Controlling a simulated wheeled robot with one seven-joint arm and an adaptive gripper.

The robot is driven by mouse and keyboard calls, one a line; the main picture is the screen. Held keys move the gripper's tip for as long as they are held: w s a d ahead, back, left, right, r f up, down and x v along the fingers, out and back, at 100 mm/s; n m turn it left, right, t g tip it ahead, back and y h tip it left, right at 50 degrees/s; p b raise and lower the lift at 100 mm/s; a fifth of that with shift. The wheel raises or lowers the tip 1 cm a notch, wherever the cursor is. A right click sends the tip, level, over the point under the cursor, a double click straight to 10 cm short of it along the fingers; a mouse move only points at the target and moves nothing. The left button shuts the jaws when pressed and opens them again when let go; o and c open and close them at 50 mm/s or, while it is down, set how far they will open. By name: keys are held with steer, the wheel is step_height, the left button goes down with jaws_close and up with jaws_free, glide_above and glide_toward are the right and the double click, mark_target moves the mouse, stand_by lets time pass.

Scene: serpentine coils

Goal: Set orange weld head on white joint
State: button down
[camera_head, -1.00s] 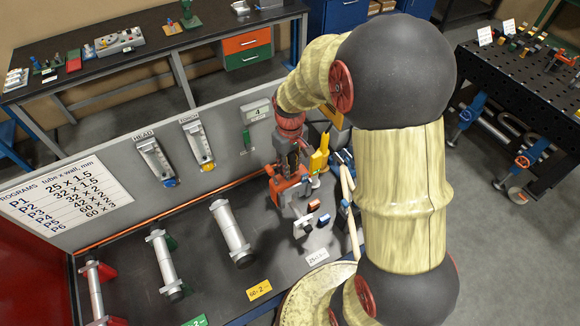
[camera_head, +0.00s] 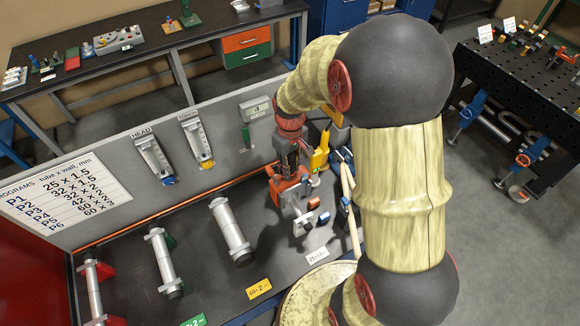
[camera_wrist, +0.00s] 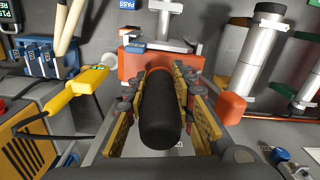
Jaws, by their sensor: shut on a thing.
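The orange weld head (camera_wrist: 135,64) is a blocky orange body with a black cylindrical grip (camera_wrist: 160,112). My gripper (camera_wrist: 161,88) is shut on that black grip, with a yellow-padded finger on each side. In the head view, the orange weld head (camera_head: 288,190) is below my gripper (camera_head: 288,162), over the dark bench. A small white-grey joint (camera_head: 303,224) stands just in front of the head. In the wrist view, a pale T-shaped piece (camera_wrist: 166,20) shows beyond the orange body and looks like this joint. I cannot tell whether the head touches it.
A yellow handheld device (camera_wrist: 76,88) and blue blocks (camera_wrist: 38,60) stand beside the head. Clamped silver tubes (camera_head: 230,230) stand to the left on the bench (camera_head: 205,275). A grey panel (camera_head: 95,155) rises behind. Small red and blue blocks (camera_head: 314,203) lie close right of the joint.

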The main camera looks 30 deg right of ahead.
mark_target(290, 161)
steer(key=shift+f+b, duration=0.85)
steer(key=shift+f, duration=0.45)
steer(key=shift+f+b, duration=1.8)
steer(key=shift+f, duration=1.05)
stand_by(1.6)
steer(key=c, duration=1.4)
jaws_free()
steer(key=shift+s+f, duration=0.1)
step_height(290, 161, up, 12)
steer(key=shift+r, duration=0.1)
